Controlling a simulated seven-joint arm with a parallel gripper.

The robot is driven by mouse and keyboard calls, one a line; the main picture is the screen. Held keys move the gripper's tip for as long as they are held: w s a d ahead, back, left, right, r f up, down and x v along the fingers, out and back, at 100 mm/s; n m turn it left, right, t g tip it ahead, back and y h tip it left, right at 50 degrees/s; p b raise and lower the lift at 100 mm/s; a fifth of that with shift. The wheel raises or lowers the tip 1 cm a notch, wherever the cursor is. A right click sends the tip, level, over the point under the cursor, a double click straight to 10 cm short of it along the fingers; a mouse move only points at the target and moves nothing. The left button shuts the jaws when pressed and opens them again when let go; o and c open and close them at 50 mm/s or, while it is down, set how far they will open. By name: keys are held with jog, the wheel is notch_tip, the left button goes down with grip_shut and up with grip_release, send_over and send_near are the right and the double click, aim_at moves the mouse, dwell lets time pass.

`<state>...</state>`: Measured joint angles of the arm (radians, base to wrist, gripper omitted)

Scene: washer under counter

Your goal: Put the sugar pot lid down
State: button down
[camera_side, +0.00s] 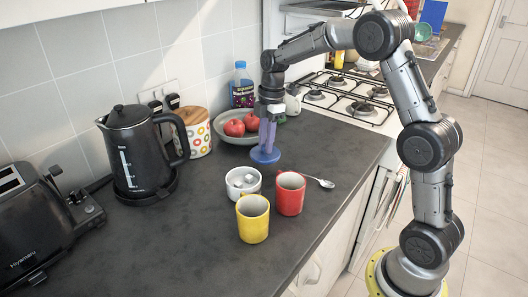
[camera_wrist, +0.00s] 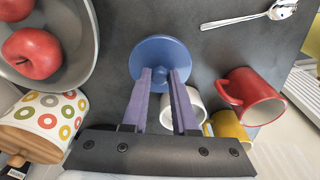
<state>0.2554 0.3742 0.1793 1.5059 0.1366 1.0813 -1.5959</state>
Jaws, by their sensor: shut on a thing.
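The sugar pot lid (camera_side: 265,155) is a blue disc, at or just above the dark counter beside the fruit bowl. I cannot tell whether it touches the counter. My gripper (camera_side: 268,146) points down and is shut on the lid's knob. In the wrist view the lid (camera_wrist: 160,50) lies flat beyond the fingertips (camera_wrist: 160,72), which hide most of the knob. The white sugar pot (camera_side: 243,190) stands uncovered with sugar cubes in it, nearer the camera in the side view. In the wrist view it (camera_wrist: 195,101) is partly hidden behind my fingers.
A red mug (camera_side: 290,195), a yellow mug (camera_side: 253,219) and a spoon (camera_side: 319,181) are near the pot. A bowl (camera_side: 222,133) with red apples is close to the lid. A black kettle (camera_side: 140,155) and spotted canister (camera_side: 197,135) stand left. Bare counter lies at right.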

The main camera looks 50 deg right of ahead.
jog(key=shift+w+f, duration=0.2)
jog(key=shift+f, duration=0.1)
jog(key=shift+w+f, duration=0.2)
jog(key=shift+f, duration=1.5)
jog(key=shift+f, duration=0.2)
jog(key=c, duration=0.7)
grip_release()
jog(key=shift+r, duration=0.1)
